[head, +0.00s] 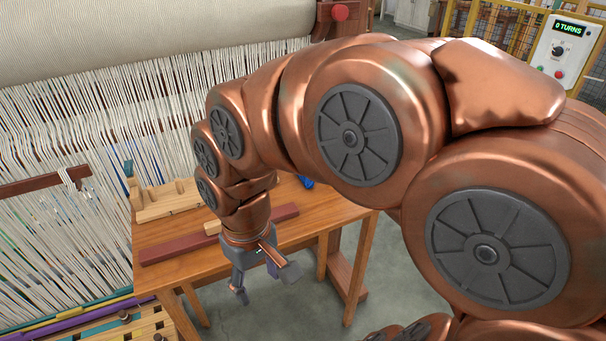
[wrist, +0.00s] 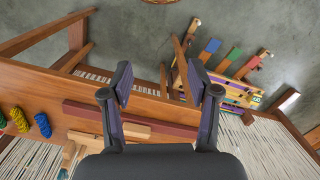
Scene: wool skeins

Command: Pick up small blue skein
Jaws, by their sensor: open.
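A blue skein (wrist: 42,125) lies on the wooden table at the left of the wrist view, beside a yellow skein (wrist: 18,120) and another skein cut by the picture edge. In the head view only a bit of blue (head: 307,182) shows past my arm on the table; the rest is hidden. My gripper (head: 265,283) points down in front of the table's near edge in the head view. In the wrist view its two fingers (wrist: 160,85) are spread with nothing between them. The blue skein is well left of them.
The wooden table (head: 190,257) bears a dark red bar (head: 165,248) and a pale wooden piece (head: 165,205). A loom with white threads (head: 95,140) stands behind and left. Coloured pedals (wrist: 232,55) show at the wrist view's right. A control box (head: 562,50) reads 0 TURNS.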

